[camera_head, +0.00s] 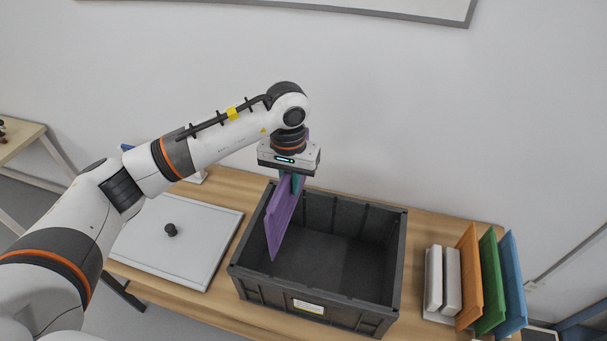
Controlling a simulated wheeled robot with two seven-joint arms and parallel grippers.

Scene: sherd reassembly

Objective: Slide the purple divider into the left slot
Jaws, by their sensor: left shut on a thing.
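The purple divider (283,218) is a thin flat panel, held upright by my left gripper (291,183). The gripper points down and is shut on the divider's top edge. The divider hangs over the left part of a dark grey open crate (315,303), its lower end showing against the crate's inside. I cannot tell whether it touches the crate or sits in a slot. The slots on the crate's walls are too dark to make out clearly. My right gripper is not in view.
A rack (437,317) at the right holds orange (468,280), green (490,285) and blue (512,285) panels beside white blocks. A light grey lid (180,250) with a black knob (170,230) lies left of the crate. A wall stands behind the wooden table (228,186).

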